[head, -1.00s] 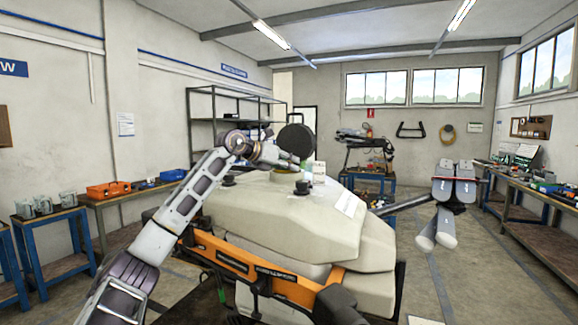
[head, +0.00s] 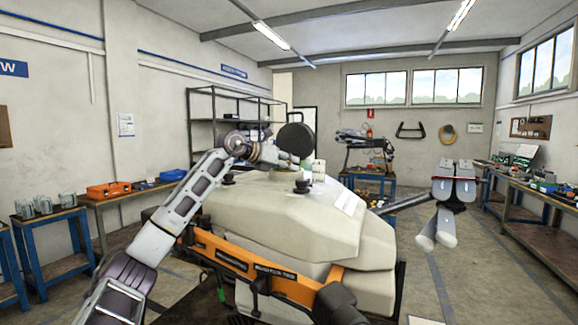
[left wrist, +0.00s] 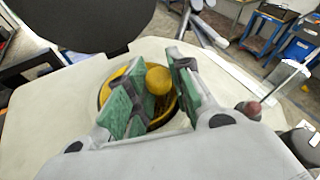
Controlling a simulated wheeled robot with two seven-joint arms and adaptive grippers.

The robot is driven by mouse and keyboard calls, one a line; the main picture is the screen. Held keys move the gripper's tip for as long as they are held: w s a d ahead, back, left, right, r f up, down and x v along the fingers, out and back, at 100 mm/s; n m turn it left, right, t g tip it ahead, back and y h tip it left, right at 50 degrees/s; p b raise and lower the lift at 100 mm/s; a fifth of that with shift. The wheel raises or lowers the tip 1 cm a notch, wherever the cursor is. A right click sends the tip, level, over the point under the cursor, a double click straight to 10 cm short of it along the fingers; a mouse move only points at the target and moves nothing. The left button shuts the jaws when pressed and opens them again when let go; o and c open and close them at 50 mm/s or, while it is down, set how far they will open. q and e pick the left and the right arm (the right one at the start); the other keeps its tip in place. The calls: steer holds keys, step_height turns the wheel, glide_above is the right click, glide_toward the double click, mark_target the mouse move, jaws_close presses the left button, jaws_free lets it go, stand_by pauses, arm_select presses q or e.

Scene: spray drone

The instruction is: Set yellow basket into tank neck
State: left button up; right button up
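The yellow basket (left wrist: 105,92) shows as a yellow ring with a rounded yellow knob (left wrist: 158,80) at its middle. It sits at the round opening of the tank neck on top of the pale tank (head: 290,215); how deep it sits is partly hidden by my fingers. My left gripper (head: 289,165) is over the neck, and its green-padded fingers also show in the left wrist view (left wrist: 155,88). The fingers stand apart on either side of the knob; contact is hard to tell. My right gripper is not in view.
A round dark lid (head: 296,139) stands up behind the neck, close to my left gripper. A black cap (head: 302,187) sits in front of it on the tank. An orange bar (head: 247,268) runs along the tank's near side. Benches line both walls.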

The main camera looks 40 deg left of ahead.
arm_select(q)
steer(key=o, duration=0.4)
steer(key=shift+w+f, duration=0.2)
steer(key=shift+f, duration=0.6)
steer(key=shift+o, duration=0.2)
steer(key=shift+d, duration=0.2)
steer(key=shift+r, duration=0.2)
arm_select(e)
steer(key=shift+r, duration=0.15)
arm_select(q)
steer(key=shift+r+p, duration=0.45)
steer(key=shift+r, duration=0.05)
steer(key=shift+s+a+r, duration=0.1)
steer(key=shift+s+a, duration=0.1)
steer(key=shift+s, duration=0.15)
steer(key=b+v, duration=0.1)
steer(key=v, duration=0.2)
steer(key=b+v, duration=0.1)
steer(key=v, duration=0.3)
steer(key=b+v, duration=0.1)
steer(key=v, duration=0.2)
steer(key=shift+a+r, duration=0.1)
steer(key=shift+r, duration=0.25)
steer(key=shift+v, duration=0.75)
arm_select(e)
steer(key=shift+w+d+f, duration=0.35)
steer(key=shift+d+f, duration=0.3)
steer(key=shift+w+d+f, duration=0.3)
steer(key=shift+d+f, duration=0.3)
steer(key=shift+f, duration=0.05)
